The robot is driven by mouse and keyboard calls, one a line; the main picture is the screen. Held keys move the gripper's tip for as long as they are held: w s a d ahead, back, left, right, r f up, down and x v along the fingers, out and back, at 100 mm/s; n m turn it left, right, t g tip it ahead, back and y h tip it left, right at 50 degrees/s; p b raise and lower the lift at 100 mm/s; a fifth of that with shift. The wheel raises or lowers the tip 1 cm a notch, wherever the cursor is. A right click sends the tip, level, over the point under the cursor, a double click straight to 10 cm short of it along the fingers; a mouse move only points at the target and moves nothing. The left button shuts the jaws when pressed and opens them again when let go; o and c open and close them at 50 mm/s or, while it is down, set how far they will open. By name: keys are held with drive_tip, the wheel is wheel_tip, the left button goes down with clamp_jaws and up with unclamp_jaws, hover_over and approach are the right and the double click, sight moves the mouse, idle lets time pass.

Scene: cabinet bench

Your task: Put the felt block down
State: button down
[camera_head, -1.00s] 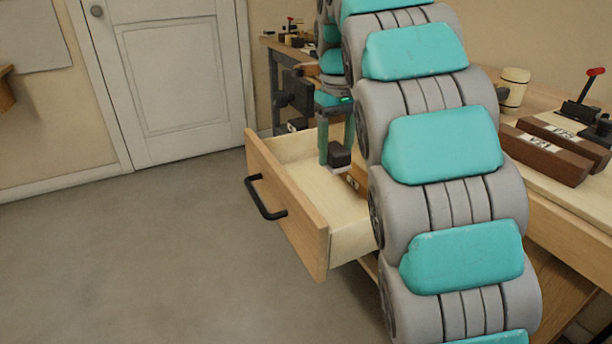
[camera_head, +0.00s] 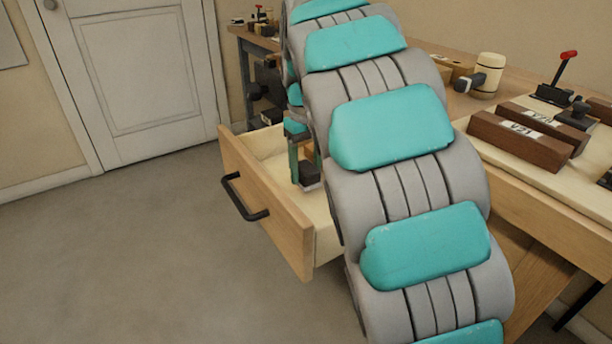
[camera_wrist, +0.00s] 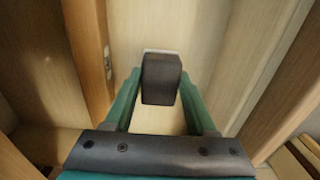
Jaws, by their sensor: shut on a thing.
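The felt block (camera_head: 308,173) is a small dark block between the green fingers of my gripper (camera_head: 303,160). In the wrist view, the block (camera_wrist: 161,78) sits between both fingertips, with a pale strip along its far edge. My gripper (camera_wrist: 160,95) is shut on it and points down inside the open drawer (camera_head: 262,200). The pale drawer floor is below the block. I cannot tell whether the block touches the floor. My arm hides the drawer's right part.
The drawer has a black handle (camera_head: 243,198) on its front. On the bench to the right are dark wooden blocks (camera_head: 520,140), a mallet (camera_head: 487,75) and a red-handled clamp (camera_head: 560,80). A brown wooden strip (camera_wrist: 90,60) runs left of the block. Open floor lies left.

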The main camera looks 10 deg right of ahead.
sight(307, 167)
drive_tip(key=shift+f, duration=1.1)
drive_tip(key=shift+f, duration=0.15)
drive_tip(key=shift+c, duration=1.1)
unclamp_jaws()
wheel_tip(307, 167, up, 12)
drive_tip(key=shift+r, duration=0.2)
drive_tip(key=shift+s, duration=0.1)
